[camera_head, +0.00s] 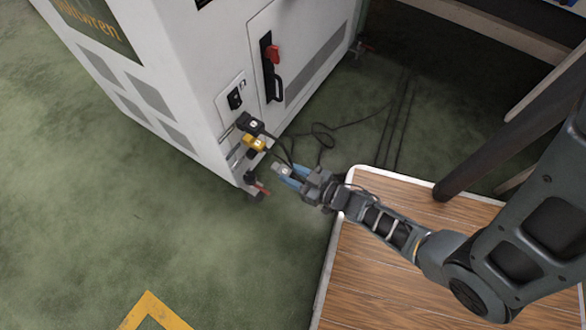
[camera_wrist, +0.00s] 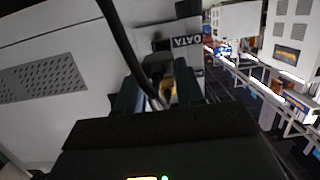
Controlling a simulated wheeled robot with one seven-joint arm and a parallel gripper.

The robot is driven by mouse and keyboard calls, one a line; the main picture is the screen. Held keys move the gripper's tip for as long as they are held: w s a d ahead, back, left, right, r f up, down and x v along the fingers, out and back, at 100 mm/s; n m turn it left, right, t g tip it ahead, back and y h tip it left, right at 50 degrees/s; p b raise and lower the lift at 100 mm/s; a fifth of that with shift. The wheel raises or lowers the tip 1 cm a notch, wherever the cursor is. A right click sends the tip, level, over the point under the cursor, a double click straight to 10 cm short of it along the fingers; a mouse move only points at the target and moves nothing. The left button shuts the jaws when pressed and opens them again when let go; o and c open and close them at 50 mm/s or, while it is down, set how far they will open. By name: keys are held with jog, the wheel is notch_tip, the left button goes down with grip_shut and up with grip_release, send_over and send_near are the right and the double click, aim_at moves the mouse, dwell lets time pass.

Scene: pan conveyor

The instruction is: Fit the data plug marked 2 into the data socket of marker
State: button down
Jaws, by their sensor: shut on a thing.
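My gripper (camera_head: 290,175), with blue fingers, is shut on a grey plug (camera_head: 281,170) just off the lower corner of the white cabinet. The number on this plug is too small to read. A black plug (camera_head: 250,124) and a yellow plug (camera_head: 255,143) sit at the cabinet's side panel, up and left of my gripper. In the wrist view my fingers (camera_wrist: 158,98) stand in front of a panel marked DATA (camera_wrist: 186,41). Dark and yellow parts show between the fingers. The data socket's opening cannot be made out clearly.
A wood-topped table (camera_head: 375,285) stands below my arm.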

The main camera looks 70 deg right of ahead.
aim_at(278, 167)
jog(key=shift+r+x, duration=0.15)
jog(key=shift+x, duration=0.7)
jog(key=shift+r+x, duration=0.15)
jog(key=shift+x, duration=0.7)
jog(key=shift+r+x, duration=0.2)
jog(key=shift+x, duration=0.65)
jog(key=shift+r+b+x, duration=0.15)
jog(key=shift+b+x, duration=0.15)
jog(key=shift+x, duration=0.55)
jog(key=shift+r+b+x, duration=0.2)
jog(key=shift+b+x, duration=0.05)
jog(key=shift+x, duration=0.65)
jog(key=c, duration=0.6)
grip_release()
jog(key=shift+p+v, duration=1.1)
jog(key=shift+v, duration=2.8)
jog(key=shift+s+r, duration=0.1)
